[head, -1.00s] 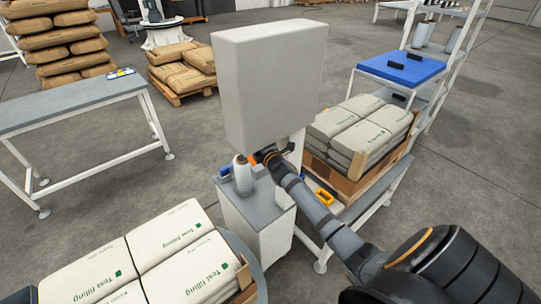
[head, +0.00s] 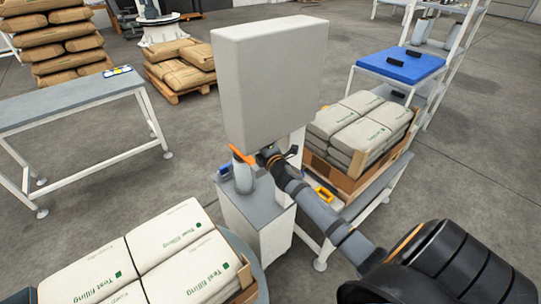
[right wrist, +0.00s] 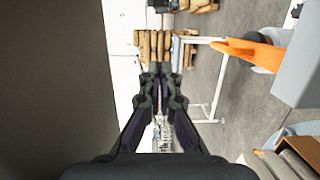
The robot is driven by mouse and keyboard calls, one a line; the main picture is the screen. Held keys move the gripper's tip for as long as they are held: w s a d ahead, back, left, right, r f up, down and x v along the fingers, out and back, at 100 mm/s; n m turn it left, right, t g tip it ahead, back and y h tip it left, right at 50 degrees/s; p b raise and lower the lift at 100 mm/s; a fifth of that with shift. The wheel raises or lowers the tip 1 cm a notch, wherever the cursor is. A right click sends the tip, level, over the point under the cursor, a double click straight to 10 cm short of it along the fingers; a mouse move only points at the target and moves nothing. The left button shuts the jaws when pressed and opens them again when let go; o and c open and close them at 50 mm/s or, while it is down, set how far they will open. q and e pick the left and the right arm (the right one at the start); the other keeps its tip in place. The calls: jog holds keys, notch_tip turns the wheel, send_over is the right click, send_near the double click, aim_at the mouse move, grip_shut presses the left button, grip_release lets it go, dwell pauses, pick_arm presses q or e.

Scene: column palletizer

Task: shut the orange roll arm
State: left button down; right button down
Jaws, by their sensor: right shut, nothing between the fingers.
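The orange roll arm (head: 241,154) shows in the head view as a short bar lying across the top of a pale grey roll (head: 243,178). In the right wrist view the orange roll arm (right wrist: 250,52) is at the upper right, apart from my fingers. My right gripper (head: 266,155) is just right of the orange arm, below the big grey box; whether they touch in the head view is hard to tell. In the right wrist view my right gripper (right wrist: 160,72) is shut, with its fingertips together and empty. My left gripper is not in view.
The big grey box (head: 270,80) hangs above my right gripper. The roll stands on a grey cabinet (head: 255,215). An orange-handled item (head: 324,194) lies to the right, near a crate of sacks (head: 350,178). A bench (head: 70,103) stands at the left, with open floor between.

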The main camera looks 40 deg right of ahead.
jog(key=s+a, duration=0.1)
jog(key=s, duration=0.7)
jog(key=shift+s, duration=0.4)
jog(key=s+d+f+m+g, duration=0.2)
jog(key=s+f+m+g, duration=0.15)
jog(key=f, duration=0.75)
jog(key=s+d+f+m+g+h, duration=0.15)
jog(key=s+f, duration=0.35)
jog(key=f, duration=0.6)
jog(key=s+d+f+m+g, duration=0.2)
jog(key=s+f+m+g, duration=0.15)
jog(key=f, duration=0.75)
jog(key=s+a+f+m+g+y, duration=0.1)
jog(key=s+a+f+m+g, duration=0.1)
jog(key=s+f, duration=0.55)
jog(key=s+a+f+m+g, duration=0.2)
jog(key=s+a+f, duration=0.1)
jog(key=s+f, duration=0.5)
jog(key=s+a+f+m+g+y, duration=0.1)
jog(key=s+a+f+m+g, duration=0.1)
jog(key=s, duration=0.7)
jog(key=s+a+f+m+g+y, duration=0.1)
jog(key=s+a+f+m+g, duration=0.1)
jog(key=s+a+f, duration=0.3)
jog(key=s+a, duration=0.1)
jog(key=s, duration=0.3)
jog(key=shift+s, duration=0.1)
